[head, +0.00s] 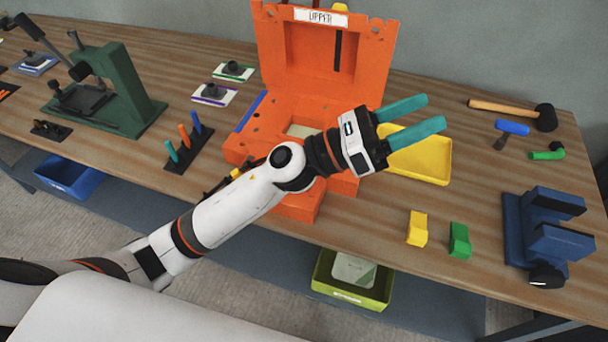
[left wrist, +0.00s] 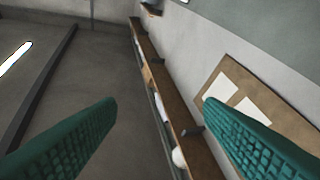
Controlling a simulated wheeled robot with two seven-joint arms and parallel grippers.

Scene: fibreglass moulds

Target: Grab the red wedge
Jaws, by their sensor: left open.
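I see no red wedge in either view. A yellow wedge-like block (head: 417,228) and a green one (head: 459,240) stand near the table's front edge, right of centre. My left gripper (head: 434,112) has teal fingers, spread apart and empty. It is raised in front of the yellow tray (head: 428,165), above and behind the two blocks, pointing right. My left arm covers part of the orange mould (head: 325,65), whose lid stands open. My right gripper is not in view.
A blue vise (head: 545,245) stands at the right end of the wooden table (head: 370,250). A mallet (head: 515,112) and small tools lie behind it. A green press (head: 105,95) and a peg rack (head: 188,150) are at left. A green bin (head: 330,288) sits below.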

